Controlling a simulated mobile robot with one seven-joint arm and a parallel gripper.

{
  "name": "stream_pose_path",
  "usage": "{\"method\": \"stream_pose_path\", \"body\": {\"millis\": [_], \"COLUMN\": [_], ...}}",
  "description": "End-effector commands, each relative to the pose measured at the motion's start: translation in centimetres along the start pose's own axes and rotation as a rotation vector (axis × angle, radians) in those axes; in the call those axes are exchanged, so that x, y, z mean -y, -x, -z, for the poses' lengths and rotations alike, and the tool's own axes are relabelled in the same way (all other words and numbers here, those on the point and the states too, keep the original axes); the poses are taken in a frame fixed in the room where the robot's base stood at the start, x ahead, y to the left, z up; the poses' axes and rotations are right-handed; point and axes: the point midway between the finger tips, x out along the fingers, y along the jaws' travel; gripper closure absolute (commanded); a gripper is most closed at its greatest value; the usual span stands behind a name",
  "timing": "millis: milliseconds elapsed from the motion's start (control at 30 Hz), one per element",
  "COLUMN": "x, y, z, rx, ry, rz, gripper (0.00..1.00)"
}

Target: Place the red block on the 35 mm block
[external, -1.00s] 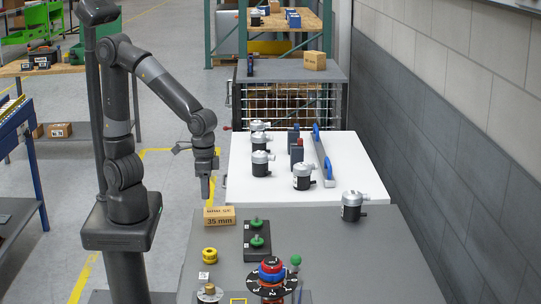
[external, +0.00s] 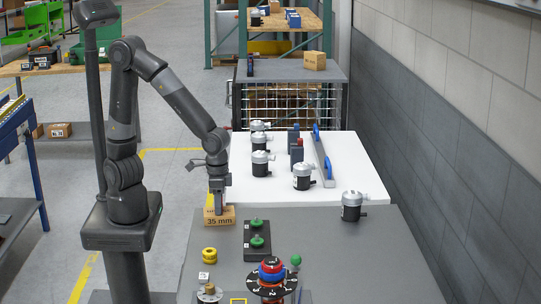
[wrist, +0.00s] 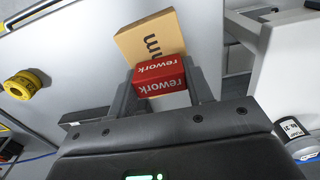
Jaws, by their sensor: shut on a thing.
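The red block (wrist: 160,72), marked "rework", sits between the two fingers of my gripper (wrist: 166,84) in the wrist view. My gripper is shut on it. The tan 35 mm block (external: 219,221) rests near the far left corner of the grey table. It also shows in the wrist view (wrist: 147,34), just beyond the red block and partly covered by it. In the external view my gripper (external: 219,208) points down over the 35 mm block. The red block cannot be made out there. I cannot tell whether the two blocks touch.
On the grey table (external: 340,255) are a yellow ring (external: 209,254), a black box with green knobs (external: 257,241), a red-and-blue dial stack (external: 271,270) and a silver-topped cylinder (external: 352,206). A white table (external: 235,180) with several cylinders adjoins behind.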

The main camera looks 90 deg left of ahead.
Motion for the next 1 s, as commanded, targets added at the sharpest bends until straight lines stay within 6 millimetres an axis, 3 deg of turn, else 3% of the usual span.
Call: {"method": "stream_pose_path", "body": {"millis": [33,67,300,667,1000], "x": [0.0,0.0,0.0,0.0,0.0], "y": [-0.2,-0.2,-0.1,0.6,7.4], "z": [0.0,0.0,0.0,0.0,0.1], "rx": [0.001,0.000,0.000,-0.002,-0.005], "ry": [0.000,0.000,0.000,-0.001,0.001], "rz": [0.001,0.000,0.000,-0.001,-0.003], "gripper": [0.75,0.52,0.32,0.32,0.32]}}
